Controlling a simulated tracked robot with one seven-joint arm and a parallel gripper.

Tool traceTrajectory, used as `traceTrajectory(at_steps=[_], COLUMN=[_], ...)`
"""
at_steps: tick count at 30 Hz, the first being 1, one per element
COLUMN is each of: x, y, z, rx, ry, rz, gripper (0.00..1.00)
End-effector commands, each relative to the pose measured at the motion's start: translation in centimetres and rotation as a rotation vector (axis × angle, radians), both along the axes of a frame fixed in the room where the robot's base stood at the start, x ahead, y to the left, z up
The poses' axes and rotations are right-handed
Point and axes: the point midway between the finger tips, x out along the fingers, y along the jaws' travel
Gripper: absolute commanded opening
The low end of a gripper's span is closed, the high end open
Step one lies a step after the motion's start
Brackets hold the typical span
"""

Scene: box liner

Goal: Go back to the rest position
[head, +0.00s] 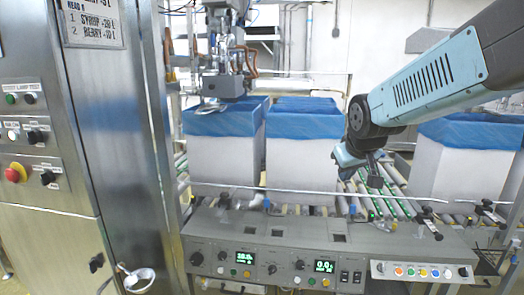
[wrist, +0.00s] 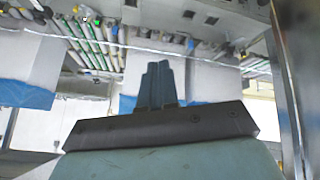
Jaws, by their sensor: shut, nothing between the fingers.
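My arm (head: 430,85) reaches in from the upper right in the head view. My gripper (head: 374,180) hangs at its end, above the rollers and behind the control panel, and is small and dark there. In the wrist view my gripper (wrist: 162,75) shows its two fingers together in the middle of the picture, with nothing between them. It touches nothing that I can see.
White boxes with blue liners, one on the left (head: 225,150), one in the middle (head: 300,150) and one on the right (head: 465,160), stand on the roller conveyor (head: 395,185). A control panel (head: 300,255) runs along the front. A steel cabinet (head: 125,150) stands at left.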

Motion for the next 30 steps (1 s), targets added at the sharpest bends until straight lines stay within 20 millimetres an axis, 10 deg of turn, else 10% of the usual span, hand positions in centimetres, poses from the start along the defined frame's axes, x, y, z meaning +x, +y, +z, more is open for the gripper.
traceTrajectory(at_steps=[15, 30], x=[-14.2, -15.8], y=[-2.5, -2.6], z=[1.4, 1.3], rx=[0.143, 0.161], ry=[0.11, 0.126], rz=[-0.204, -0.224], gripper=[0.0, 0.0])
